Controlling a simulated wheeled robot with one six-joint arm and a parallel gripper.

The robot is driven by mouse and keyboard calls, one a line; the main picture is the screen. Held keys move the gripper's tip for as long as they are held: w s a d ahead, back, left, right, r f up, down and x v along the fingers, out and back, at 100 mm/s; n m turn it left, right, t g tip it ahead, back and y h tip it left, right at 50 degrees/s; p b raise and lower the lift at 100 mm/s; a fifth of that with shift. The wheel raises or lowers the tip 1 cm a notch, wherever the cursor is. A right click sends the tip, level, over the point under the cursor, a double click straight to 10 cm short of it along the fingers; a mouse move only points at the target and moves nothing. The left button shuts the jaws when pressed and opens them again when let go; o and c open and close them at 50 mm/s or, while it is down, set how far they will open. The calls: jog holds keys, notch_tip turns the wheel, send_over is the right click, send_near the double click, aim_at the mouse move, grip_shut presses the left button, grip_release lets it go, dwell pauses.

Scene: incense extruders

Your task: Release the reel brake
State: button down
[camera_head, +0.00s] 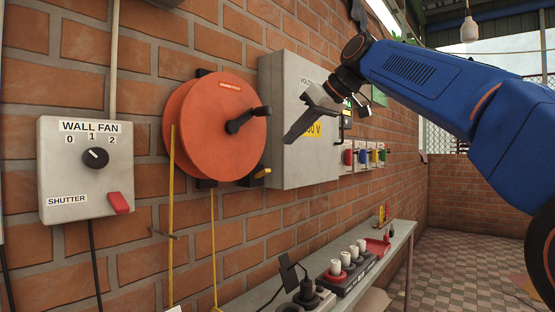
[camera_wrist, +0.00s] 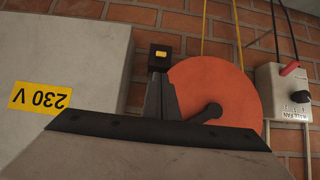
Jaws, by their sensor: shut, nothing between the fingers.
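The orange reel (camera_head: 190,140) is mounted on the brick wall, with a black crank handle (camera_head: 248,119) on its face. A black lever with a yellow end (camera_head: 262,173), which looks like the brake, sticks out at the reel's lower right. In the wrist view the lever (camera_wrist: 160,52) shows just past my fingertips, beside the reel (camera_wrist: 230,85). My gripper (camera_head: 288,141) is shut and empty, in front of the grey cabinet and up and right of the lever. Its fingers also show in the wrist view (camera_wrist: 161,76). I cannot tell the exact gap; no contact is clear.
The grey voltage cabinet (camera_head: 275,105) juts from the wall close to my gripper. A wall fan box (camera_head: 72,190) is at left. Yellow cords (camera_head: 171,230) hang below the reel. A shelf (camera_head: 395,250) with sockets (camera_head: 350,272) runs along the wall below.

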aim_at(268, 170)
dwell(0.3)
jog(key=x, duration=1)
jog(key=shift+s+d+f+t+y, duration=0.2)
jog(key=shift+d+f+t+y, duration=0.1)
jog(key=shift+t+y, duration=0.15)
dwell(0.5)
jog(key=shift+s+d+f+t+y, duration=0.25)
jog(key=shift+f+t+y, duration=0.3)
jog(key=shift+y, duration=0.15)
jog(key=shift+s+d+f+t+y, duration=0.1)
jog(key=shift+d+f+t+y, duration=0.1)
jog(key=shift+f+t+y, duration=0.4)
jog(key=shift+s+d+f, duration=0.1)
jog(key=shift+f, duration=0.3)
jog(key=shift+d, duration=0.1)
